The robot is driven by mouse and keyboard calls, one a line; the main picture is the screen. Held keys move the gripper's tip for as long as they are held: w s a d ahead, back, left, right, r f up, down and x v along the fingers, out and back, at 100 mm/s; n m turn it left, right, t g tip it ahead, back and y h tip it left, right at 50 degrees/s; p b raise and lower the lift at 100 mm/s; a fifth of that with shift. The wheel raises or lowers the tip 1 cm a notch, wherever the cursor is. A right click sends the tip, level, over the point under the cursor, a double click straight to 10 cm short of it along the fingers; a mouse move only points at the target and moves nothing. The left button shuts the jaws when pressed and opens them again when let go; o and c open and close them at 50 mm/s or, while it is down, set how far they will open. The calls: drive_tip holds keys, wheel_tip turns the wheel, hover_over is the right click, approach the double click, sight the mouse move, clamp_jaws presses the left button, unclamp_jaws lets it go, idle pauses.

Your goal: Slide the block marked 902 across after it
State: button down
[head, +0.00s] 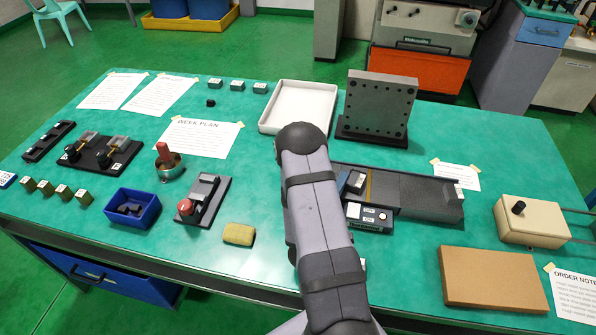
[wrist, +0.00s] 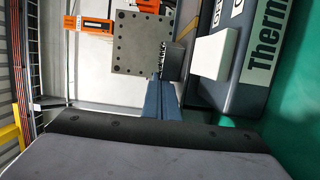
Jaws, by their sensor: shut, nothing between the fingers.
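I cannot read 902 on any block. In the head view my forearm hides my gripper and part of the fixture's left end. In the wrist view a grey body with a black rim fills the bottom, and my narrow gripper fingers (wrist: 163,97) appear at its middle, shut and empty. A dark toothed piece (wrist: 173,62) and a pale block (wrist: 212,55) show beyond; I cannot tell whether the fingers touch either.
A drilled grey plate (head: 380,103) stands behind the fixture, near a white tray (head: 268,121). A brown board (head: 490,279) and a cream box (head: 530,221) lie right. Left are a blue bin (head: 120,214) and a yellow sponge (head: 239,234).

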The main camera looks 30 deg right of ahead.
drive_tip(key=shift+w+a, duration=0.35)
drive_tip(key=shift+w, duration=0.05)
drive_tip(key=shift+r, duration=0.4)
wheel_tip(320, 180, up, 5)
drive_tip(key=shift+f, duration=0.2)
drive_tip(key=s+d+b, duration=0.2)
drive_tip(key=s+d, duration=0.5)
drive_tip(key=s+d+b, duration=0.2)
drive_tip(key=s+d, duration=0.6)
drive_tip(key=shift+f+b, duration=0.2)
drive_tip(key=shift+b, duration=0.1)
drive_tip(key=shift+w+a, duration=0.1)
